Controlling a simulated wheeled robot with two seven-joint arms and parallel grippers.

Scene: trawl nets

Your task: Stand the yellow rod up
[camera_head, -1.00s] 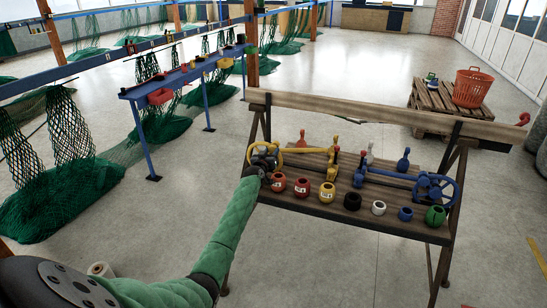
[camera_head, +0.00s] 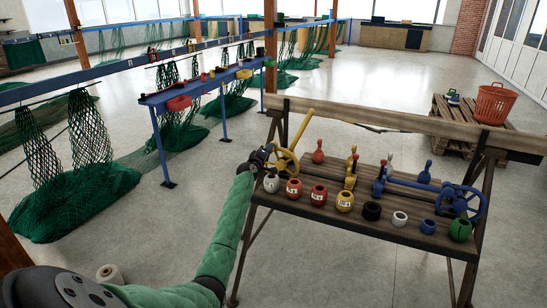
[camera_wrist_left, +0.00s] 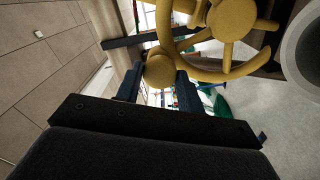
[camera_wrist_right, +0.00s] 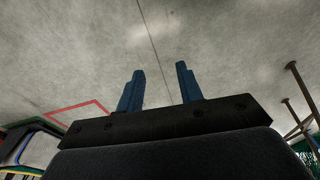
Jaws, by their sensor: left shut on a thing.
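The yellow rod (camera_head: 301,132) slants steeply up from its yellow handwheel (camera_head: 286,163) at the left end of the wooden bench (camera_head: 400,228). My left gripper (camera_head: 264,156) is at the wheel's left side. In the left wrist view its fingers (camera_wrist_left: 158,88) are shut around a round yellow knob (camera_wrist_left: 160,71) on the wheel's rim. A yellow bracket (camera_head: 351,170) stands on the bench, apart from the rod. My right gripper (camera_wrist_right: 160,72) shows only in the right wrist view, open and empty over bare floor.
A blue rod with a blue handwheel (camera_head: 462,201) lies at the bench's right. Several coloured floats, such as a black one (camera_head: 372,211), line the front edge. A red pin (camera_head: 318,151) stands behind. A wooden beam (camera_head: 400,125) runs along the back.

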